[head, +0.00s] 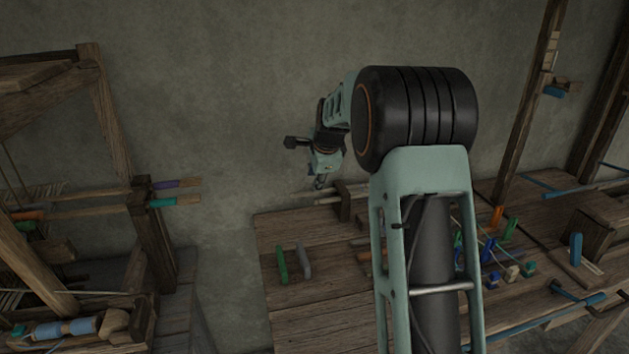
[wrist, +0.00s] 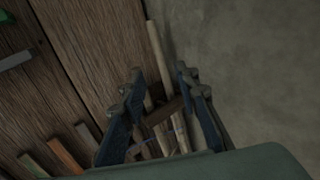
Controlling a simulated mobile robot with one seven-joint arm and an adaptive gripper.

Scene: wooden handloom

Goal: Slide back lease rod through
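My gripper (head: 320,182) hangs fingers down above the left end of pale rods (head: 328,200) on the workbench. In the wrist view my gripper (wrist: 160,84) is open, with pale rods (wrist: 158,55) showing between and beyond its fingers; nothing appears gripped. The rods rest on a dark wooden holder (head: 343,203). On the loom at left, a rod with a purple end (head: 180,184) and one with a teal end (head: 174,201) stick out rightward past the post. I cannot tell which rod is the back lease rod.
The workbench (head: 290,318) carries a green piece (head: 282,265) and a grey piece (head: 304,260) at left, and several small coloured pieces right of my arm. The loom's post (head: 150,235) stands left, with a gap before the bench. A wall is behind.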

